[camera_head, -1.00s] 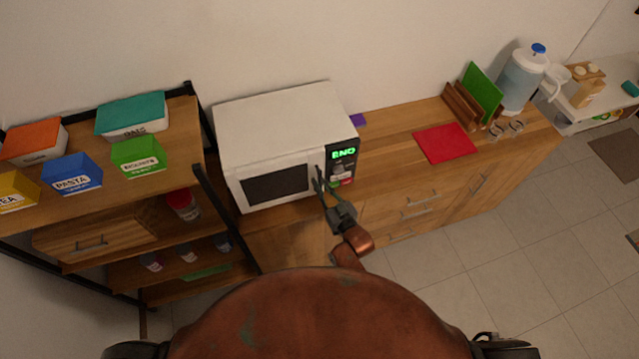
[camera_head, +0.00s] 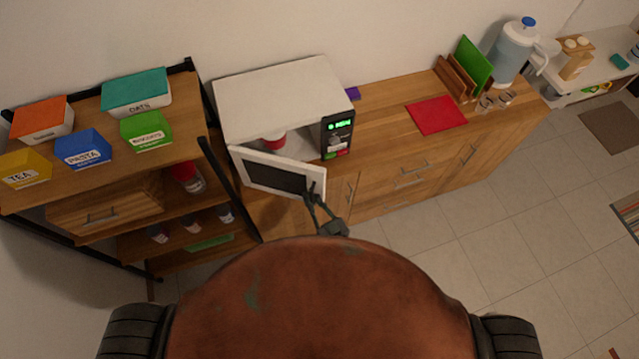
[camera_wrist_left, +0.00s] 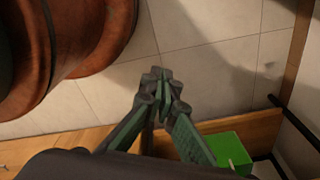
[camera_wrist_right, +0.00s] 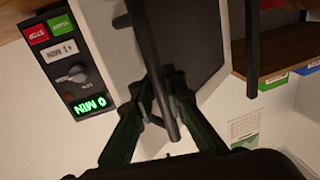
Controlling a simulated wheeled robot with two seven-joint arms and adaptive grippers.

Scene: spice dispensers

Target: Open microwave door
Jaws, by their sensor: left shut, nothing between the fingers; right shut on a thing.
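The white microwave (camera_head: 275,95) stands on the wooden counter, and its door (camera_head: 250,168) is swung partway open, hinged at the left. A red and white item (camera_head: 274,140) shows inside. My right gripper (camera_head: 312,194) is at the free right edge of the door. In the right wrist view my right gripper (camera_wrist_right: 162,95) is shut on the dark door handle (camera_wrist_right: 150,50). The control panel (camera_wrist_right: 75,62) reads "0 MIN" there. My left gripper (camera_wrist_left: 160,82) is shut and empty in the left wrist view, above the floor; it is not visible in the head view.
A black-framed shelf (camera_head: 205,110) with labelled boxes and jars stands close at the left of the microwave. A red mat (camera_head: 437,115), a green board (camera_head: 474,64) and a water jug (camera_head: 514,52) are on the counter at the right.

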